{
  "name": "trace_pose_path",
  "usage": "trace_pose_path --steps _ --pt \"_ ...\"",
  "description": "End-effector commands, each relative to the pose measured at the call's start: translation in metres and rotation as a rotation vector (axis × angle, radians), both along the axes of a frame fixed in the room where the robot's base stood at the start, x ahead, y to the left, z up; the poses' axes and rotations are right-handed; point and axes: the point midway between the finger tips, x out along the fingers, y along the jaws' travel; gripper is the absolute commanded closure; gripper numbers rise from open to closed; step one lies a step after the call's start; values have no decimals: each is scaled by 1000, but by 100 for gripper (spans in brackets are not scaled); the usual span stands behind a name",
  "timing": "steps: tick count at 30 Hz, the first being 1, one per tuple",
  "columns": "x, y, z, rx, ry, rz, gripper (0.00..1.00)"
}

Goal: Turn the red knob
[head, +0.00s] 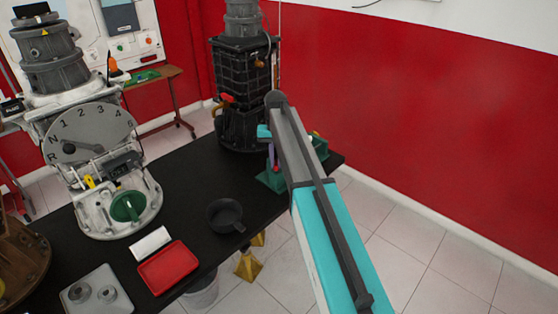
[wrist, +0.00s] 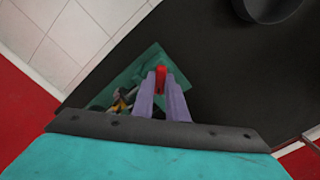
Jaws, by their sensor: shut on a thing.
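The red knob (wrist: 161,78) shows in the wrist view as a small upright red piece between the two purple fingers. It is over a green base (wrist: 130,80) near the edge of the black table. My gripper (wrist: 161,73) is shut on the red knob, with a finger on each side. In the head view my gripper (head: 271,158) points down at the green base (head: 271,181) at the far right of the table.
A black engine trainer (head: 240,95) with a red part stands just behind my gripper. A dark pan (head: 225,214), a red tray (head: 167,266) and a grey trainer with a dial (head: 88,135) are to the left. The table (head: 190,190) is bare between them.

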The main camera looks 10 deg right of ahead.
Motion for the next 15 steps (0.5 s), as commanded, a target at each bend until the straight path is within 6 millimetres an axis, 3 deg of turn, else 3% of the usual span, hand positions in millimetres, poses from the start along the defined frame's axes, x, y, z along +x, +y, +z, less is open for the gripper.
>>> trace_pose_path --steps 15 --pt "4 -1 3 -1 -12 -484 100"
